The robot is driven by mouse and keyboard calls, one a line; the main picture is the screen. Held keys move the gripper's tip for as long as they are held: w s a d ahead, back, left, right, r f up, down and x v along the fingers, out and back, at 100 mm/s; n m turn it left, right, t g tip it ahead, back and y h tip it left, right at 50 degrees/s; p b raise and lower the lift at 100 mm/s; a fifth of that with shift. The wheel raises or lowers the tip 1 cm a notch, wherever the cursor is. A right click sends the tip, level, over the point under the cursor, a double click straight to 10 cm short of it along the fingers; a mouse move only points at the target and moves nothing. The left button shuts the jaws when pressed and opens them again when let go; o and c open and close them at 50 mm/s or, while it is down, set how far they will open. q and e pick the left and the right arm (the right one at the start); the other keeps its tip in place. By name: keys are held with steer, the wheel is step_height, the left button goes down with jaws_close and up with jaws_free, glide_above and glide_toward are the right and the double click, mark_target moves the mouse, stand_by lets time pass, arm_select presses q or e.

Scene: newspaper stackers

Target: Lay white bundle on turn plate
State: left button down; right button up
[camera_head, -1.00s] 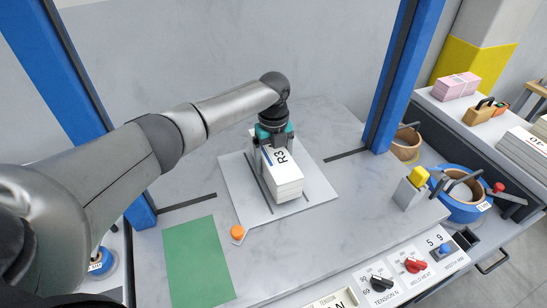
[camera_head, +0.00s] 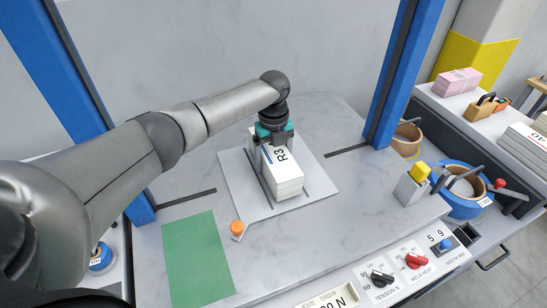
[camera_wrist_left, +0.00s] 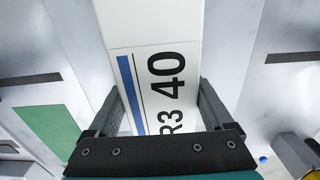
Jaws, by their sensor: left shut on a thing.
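The white bundle (camera_head: 284,183), a stack of white sheets marked R3 with a blue stripe, is at the middle of the light grey square turn plate (camera_head: 236,178). My left gripper (camera_head: 272,148) points down from above and is shut on the bundle's far part. In the left wrist view the bundle (camera_wrist_left: 152,22) shows "R3 40" between the two fingers (camera_wrist_left: 160,105). The bundle lines up roughly with the dark slots of the plate. I cannot tell whether its underside touches the plate. My right gripper is not in view.
An orange knob (camera_head: 238,227) sits by the plate's near left corner, beside a green mat (camera_head: 197,260). Blue posts (camera_head: 392,75) flank the table. A yellow-topped block (camera_head: 413,184), a blue tape reel (camera_head: 462,203) and a dial panel (camera_head: 400,268) lie to the right.

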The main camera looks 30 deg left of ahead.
mark_target(273, 149)
arm_select(q)
steer(key=shift+w+f, duration=0.1)
steer(key=shift+f, duration=0.1)
steer(key=shift+c, duration=0.6)
jaws_free()
steer(key=shift+o, duration=0.6)
steer(key=shift+s+f, duration=0.15)
steer(key=shift+s, duration=0.05)
step_height(273, 149, up, 16)
steer(key=p, duration=0.2)
steer(key=shift+f, duration=0.2)
